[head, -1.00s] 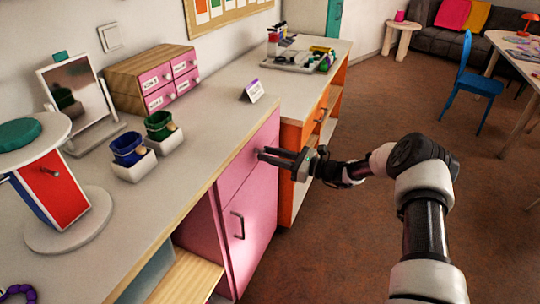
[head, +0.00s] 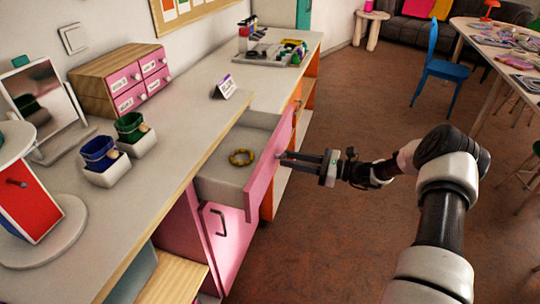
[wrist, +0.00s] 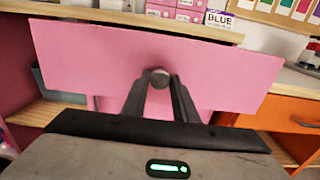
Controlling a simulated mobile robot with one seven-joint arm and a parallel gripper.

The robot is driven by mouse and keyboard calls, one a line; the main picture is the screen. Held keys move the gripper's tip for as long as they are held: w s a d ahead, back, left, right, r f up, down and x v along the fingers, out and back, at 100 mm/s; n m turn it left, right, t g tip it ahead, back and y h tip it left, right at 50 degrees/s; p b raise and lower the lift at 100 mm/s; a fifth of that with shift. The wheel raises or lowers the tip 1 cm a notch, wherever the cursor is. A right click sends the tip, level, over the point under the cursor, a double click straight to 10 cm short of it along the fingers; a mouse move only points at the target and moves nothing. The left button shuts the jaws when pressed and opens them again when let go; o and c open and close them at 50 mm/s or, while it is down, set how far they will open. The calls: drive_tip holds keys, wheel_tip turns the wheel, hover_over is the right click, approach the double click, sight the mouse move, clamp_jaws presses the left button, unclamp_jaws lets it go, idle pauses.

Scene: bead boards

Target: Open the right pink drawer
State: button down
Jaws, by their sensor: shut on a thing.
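The right pink drawer (head: 272,165) stands well out from the counter in the head view, with its grey inside showing. A yellow beaded ring (head: 242,157) lies in it. My gripper (head: 286,156) is at the drawer's front face. In the wrist view the fingers (wrist: 159,82) are shut on the round knob (wrist: 160,77) in the middle of the pink front (wrist: 100,60).
A pink cupboard door (head: 225,240) with a dark handle is below the drawer. An orange drawer unit (wrist: 290,122) stands to the right. Blue and green cups in white holders (head: 105,165) and a small pink-drawer chest (head: 122,75) are on the counter. Brown floor is clear in front.

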drive_tip(key=v, duration=0.8)
drive_tip(key=shift+d+b, duration=0.3)
drive_tip(key=shift+b, duration=0.05)
drive_tip(key=shift+s+r, duration=0.1)
drive_tip(key=shift+s, duration=0.05)
drive_tip(key=c, duration=1.4)
unclamp_jaws()
drive_tip(key=v, duration=1.7)
drive_tip(key=shift+d+p, duration=0.2)
drive_tip(key=shift+p, duration=0.1)
drive_tip(key=shift+a+r, duration=0.1)
